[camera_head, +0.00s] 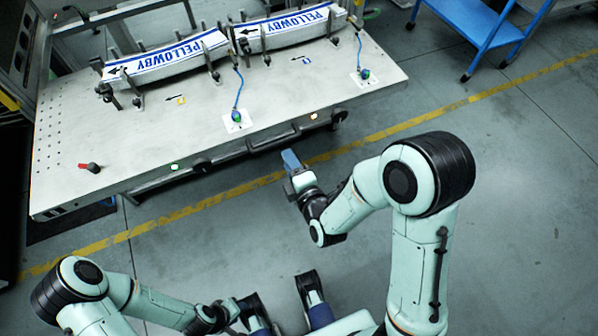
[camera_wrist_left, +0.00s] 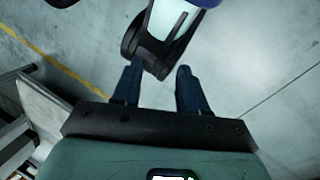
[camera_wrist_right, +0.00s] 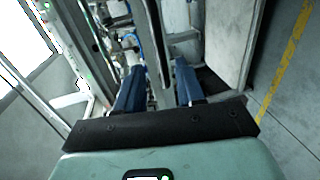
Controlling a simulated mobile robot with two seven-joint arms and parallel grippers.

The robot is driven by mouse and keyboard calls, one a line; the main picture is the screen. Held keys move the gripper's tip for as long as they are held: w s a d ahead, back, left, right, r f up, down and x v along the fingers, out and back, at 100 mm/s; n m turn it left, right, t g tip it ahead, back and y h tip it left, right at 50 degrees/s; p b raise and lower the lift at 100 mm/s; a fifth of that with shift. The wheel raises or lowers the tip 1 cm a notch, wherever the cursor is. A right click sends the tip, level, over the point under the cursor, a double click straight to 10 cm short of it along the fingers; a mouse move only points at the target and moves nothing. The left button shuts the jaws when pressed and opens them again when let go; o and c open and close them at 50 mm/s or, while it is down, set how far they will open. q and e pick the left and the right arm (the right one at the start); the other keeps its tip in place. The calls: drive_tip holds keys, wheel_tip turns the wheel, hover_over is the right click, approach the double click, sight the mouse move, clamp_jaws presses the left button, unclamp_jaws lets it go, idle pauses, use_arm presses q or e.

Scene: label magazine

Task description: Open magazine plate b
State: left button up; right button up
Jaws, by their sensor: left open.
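Two label magazines stand side by side on the pale tabletop (camera_head: 130,135). The left magazine (camera_head: 165,58) and the right magazine (camera_head: 290,27) each hold a long white stack with blue PELLOWBY print, between dark upright holders. I cannot read any mark that tells which plate is b. My right gripper (camera_head: 291,161) is in front of the table's near edge, apart from both magazines. In the right wrist view its blue fingers (camera_wrist_right: 158,68) are apart with nothing between them. My left gripper is low at the left, far from the table; its fingers (camera_wrist_left: 158,68) are apart and empty.
Two blue-green sensors on white pads, one left (camera_head: 237,119) and one right (camera_head: 366,75), have cables leading to the magazines. A red-handled knob (camera_head: 91,167) is on the table's left. A blue cart (camera_head: 487,22) stands at upper right. Floor around the grippers is clear.

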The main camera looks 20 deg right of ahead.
use_arm(q)
wheel_tip(320, 180, up, 13)
drive_tip(key=s+d+g+p, duration=0.1)
drive_tip(key=s+p, duration=0.1)
drive_tip(key=p, duration=1)
drive_tip(key=shift+r+p, duration=0.2)
drive_tip(key=shift+p, duration=0.2)
use_arm(e)
drive_tip(key=v, duration=0.4)
drive_tip(key=shift+s+r, duration=0.1)
drive_tip(key=shift+s, duration=0.2)
drive_tip(key=s+d+f+m+g, duration=0.1)
drive_tip(key=s+f+m+g, duration=0.8)
drive_tip(key=f+m, duration=0.45)
use_arm(q)
drive_tip(key=shift+w+r, duration=0.2)
drive_tip(key=shift+r, duration=0.1)
use_arm(e)
drive_tip(key=s+a+f+m+g+y, duration=0.1)
drive_tip(key=s+f+m+g, duration=0.1)
drive_tip(key=s, duration=0.4)
drive_tip(key=s+a+f+m+g+y, duration=0.2)
drive_tip(key=s+m+g, duration=0.3)
drive_tip(key=s+m, duration=0.1)
drive_tip(key=shift+s+a+f+m+g, duration=0.15)
drive_tip(key=shift+s+a+m+g, duration=0.15)
drive_tip(key=shift+s+m, duration=0.15)
